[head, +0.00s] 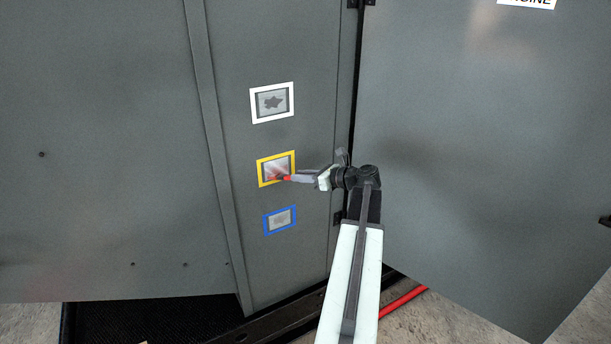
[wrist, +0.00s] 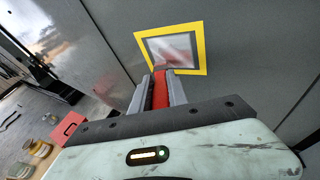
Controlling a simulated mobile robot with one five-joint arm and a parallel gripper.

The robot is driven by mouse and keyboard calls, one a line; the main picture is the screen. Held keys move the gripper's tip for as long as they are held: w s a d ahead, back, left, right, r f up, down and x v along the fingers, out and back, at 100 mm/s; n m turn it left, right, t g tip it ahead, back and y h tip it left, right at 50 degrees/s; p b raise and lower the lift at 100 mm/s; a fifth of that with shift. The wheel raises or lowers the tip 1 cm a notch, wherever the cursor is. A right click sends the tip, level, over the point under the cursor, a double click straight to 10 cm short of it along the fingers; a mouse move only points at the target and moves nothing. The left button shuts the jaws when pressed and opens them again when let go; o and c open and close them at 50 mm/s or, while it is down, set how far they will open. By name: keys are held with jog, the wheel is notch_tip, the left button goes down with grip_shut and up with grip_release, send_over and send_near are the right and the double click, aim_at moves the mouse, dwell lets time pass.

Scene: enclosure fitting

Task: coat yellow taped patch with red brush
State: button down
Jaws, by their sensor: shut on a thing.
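The yellow taped patch (head: 262,173) is the middle of three framed patches on the grey panel. It also shows in the wrist view (wrist: 203,51), a yellow frame around a grey square with whitish and reddish smears. My gripper (head: 299,179) is shut on the red brush (head: 281,178), which points at the patch's lower middle. In the wrist view the red brush (wrist: 160,92) lies between the two grey fingers, its far end at the frame's lower edge. I cannot tell whether the bristles touch the surface.
A white taped patch (head: 272,103) is above and a blue taped patch (head: 280,220) below. A large grey door (head: 480,150) stands open to the right. In the wrist view, a red box (wrist: 68,129) and several jars (wrist: 38,148) sit at the lower left.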

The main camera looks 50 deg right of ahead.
jog(key=shift+w+a, duration=0.25)
jog(key=shift+a, duration=0.25)
jog(key=shift+w+a, duration=0.25)
jog(key=shift+a, duration=0.25)
jog(key=shift+d, duration=0.2)
